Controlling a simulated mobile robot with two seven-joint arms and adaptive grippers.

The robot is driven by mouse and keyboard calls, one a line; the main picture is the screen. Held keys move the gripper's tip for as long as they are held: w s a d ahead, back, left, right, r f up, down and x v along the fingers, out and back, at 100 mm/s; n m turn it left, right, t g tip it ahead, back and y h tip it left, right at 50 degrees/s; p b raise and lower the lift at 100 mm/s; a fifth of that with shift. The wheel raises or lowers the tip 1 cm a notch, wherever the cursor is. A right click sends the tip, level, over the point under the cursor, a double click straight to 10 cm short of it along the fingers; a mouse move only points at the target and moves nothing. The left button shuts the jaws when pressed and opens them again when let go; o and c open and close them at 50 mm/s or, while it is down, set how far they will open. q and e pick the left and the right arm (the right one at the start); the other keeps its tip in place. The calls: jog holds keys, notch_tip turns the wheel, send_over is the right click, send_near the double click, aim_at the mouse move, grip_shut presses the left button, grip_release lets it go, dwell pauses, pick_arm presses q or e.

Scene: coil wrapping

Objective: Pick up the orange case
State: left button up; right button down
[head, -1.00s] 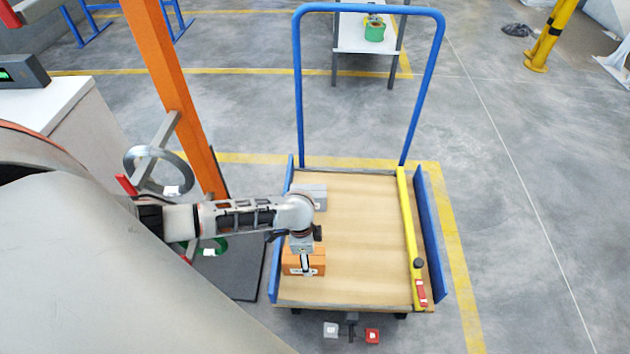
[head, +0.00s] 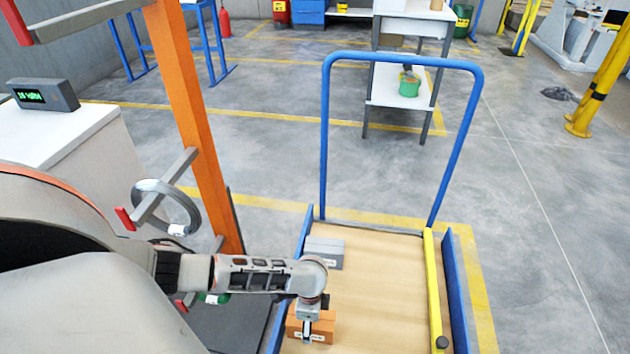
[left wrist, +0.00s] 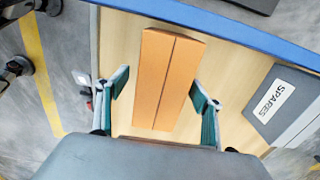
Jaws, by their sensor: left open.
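The orange case (head: 322,326) lies on the wooden deck of the blue-framed cart, near its left side. In the left wrist view the orange case (left wrist: 166,80) lies between the two spread fingers, with a seam along its length. My left gripper (head: 307,338) is over the case in the head view. In the left wrist view my left gripper (left wrist: 158,92) is open, with a finger on either side of the case and visible gaps. I cannot tell whether the fingertips reach down beside it. My right gripper is not in view.
A grey case marked SPARES (left wrist: 284,105) lies beside the orange case; it also shows in the head view (head: 324,252). A yellow bar (head: 433,290) lies along the cart's right side. The deck's middle (head: 385,290) is clear. An orange post (head: 190,120) stands left.

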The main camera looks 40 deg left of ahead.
pick_arm(q)
jog(key=shift+w+r, duration=0.2)
jog(key=shift+r, duration=0.05)
jog(key=shift+c, duration=0.8)
jog(key=c, duration=1.6)
